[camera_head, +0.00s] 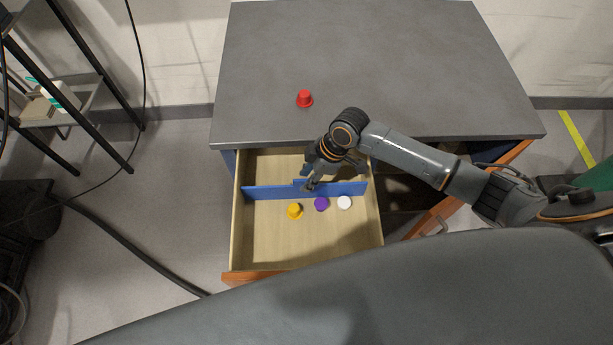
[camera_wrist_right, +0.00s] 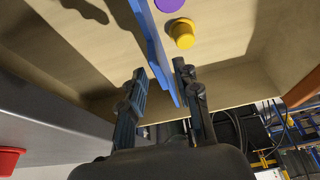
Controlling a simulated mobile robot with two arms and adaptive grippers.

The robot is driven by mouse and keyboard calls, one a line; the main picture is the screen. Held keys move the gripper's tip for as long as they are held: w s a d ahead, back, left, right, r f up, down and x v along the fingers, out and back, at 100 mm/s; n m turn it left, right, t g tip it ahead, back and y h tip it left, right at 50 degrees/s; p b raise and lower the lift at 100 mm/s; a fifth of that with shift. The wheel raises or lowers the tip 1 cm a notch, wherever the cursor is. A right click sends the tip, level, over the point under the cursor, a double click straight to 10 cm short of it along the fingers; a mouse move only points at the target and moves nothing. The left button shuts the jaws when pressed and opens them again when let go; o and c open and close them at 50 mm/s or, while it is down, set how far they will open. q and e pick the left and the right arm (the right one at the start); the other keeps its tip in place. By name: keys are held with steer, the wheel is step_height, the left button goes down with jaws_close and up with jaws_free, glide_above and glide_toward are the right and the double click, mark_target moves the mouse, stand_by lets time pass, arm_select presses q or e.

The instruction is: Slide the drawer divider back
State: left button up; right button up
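The blue drawer divider (camera_head: 270,192) stands across the open drawer (camera_head: 238,225), towards its back half, with a raised tab near its middle. My right gripper (camera_head: 309,186) is over the drawer at this tab. In the right wrist view the fingers (camera_wrist_right: 163,88) are apart, with the divider (camera_wrist_right: 156,45) reaching down between them. The divider lies close to the right-hand finger, and a gap shows on the left-hand side. Contact cannot be told. My left gripper is not in view.
In front of the divider lie a yellow piece (camera_head: 295,211), a purple piece (camera_head: 321,204) and a white piece (camera_head: 344,202). A red piece (camera_head: 304,98) stands on the grey cabinet top (camera_head: 400,60). An open cabinet door (camera_head: 440,220) is right of the drawer.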

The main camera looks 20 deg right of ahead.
steer(key=shift+w+a+f, duration=0.1)
steer(key=shift+a+f, duration=0.05)
steer(key=shift+f, duration=0.2)
jaws_close()
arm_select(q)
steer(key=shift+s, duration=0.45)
